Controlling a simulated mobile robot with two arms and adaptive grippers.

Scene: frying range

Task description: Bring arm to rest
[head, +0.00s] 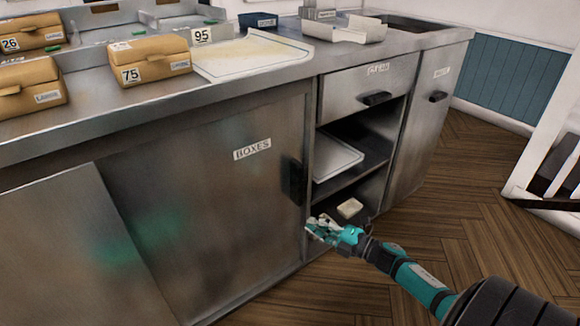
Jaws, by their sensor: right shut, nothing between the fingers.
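My right gripper (322,228) is shut and empty. It is in front of the lower part of the metal cabinet, near the opening of the shelves. My right arm (410,275) comes in from the bottom right and reaches left and forward, low above the floor. I cannot tell whether the gripper touches the cabinet edge. My left gripper is not in view.
The metal counter (440,38) carries several cardboard boxes (150,60), a white board (250,55) and trays. Below are a drawer (365,85), open shelves with a board (335,160) and a small pale block (350,208). Wooden floor (480,190) is clear at right; a white railing (548,120) stands there.

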